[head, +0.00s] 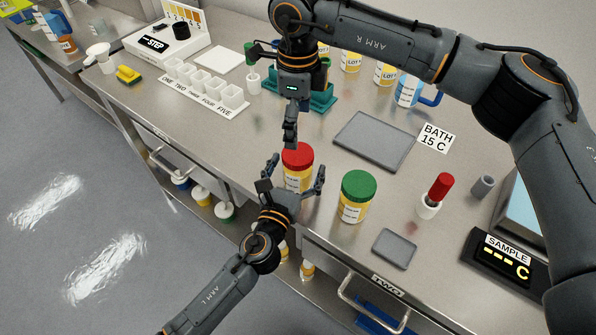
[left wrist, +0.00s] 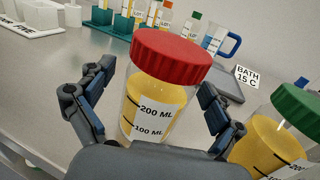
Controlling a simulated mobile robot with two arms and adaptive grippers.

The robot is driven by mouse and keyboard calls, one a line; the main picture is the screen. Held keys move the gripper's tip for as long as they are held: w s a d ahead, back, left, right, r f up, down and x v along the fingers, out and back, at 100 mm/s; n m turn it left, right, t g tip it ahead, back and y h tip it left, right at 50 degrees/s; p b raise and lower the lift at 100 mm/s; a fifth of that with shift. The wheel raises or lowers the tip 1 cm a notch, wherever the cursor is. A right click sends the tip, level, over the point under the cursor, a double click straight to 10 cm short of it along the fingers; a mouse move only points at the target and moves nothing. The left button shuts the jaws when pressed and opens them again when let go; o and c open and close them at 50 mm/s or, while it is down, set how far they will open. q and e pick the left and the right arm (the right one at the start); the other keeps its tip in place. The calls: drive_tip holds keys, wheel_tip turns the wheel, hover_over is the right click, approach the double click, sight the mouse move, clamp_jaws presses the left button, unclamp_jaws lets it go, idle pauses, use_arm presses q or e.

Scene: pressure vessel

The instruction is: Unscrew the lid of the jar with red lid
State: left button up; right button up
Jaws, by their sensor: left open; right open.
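The jar with the red lid (head: 298,156) stands upright near the front edge of the steel bench and holds yellow contents. In the left wrist view the jar (left wrist: 155,103) is large and central, its red lid (left wrist: 172,54) seated on top. My left gripper (head: 296,173) is open, with one finger on either side of the jar's body below the lid; whether the fingers touch it I cannot tell. My right gripper (head: 290,140) points down just above and behind the red lid. Its fingers are seen edge-on and look clear of the lid.
A jar with a green lid (head: 355,197) stands close on the right. A grey pad (head: 375,140) lies behind, and a smaller one (head: 394,249) at the front right. Numbered cups (head: 203,89) sit to the left.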

sight(298, 153)
use_arm(q)
drive_tip(key=shift+s, duration=0.1)
drive_tip(key=c, duration=0.8)
clamp_jaws()
use_arm(e)
drive_tip(key=m, duration=1.1)
drive_tip(key=shift+m, duration=0.3)
drive_tip(key=m, duration=1)
drive_tip(key=shift+m, duration=0.3)
drive_tip(key=shift+f, duration=4)
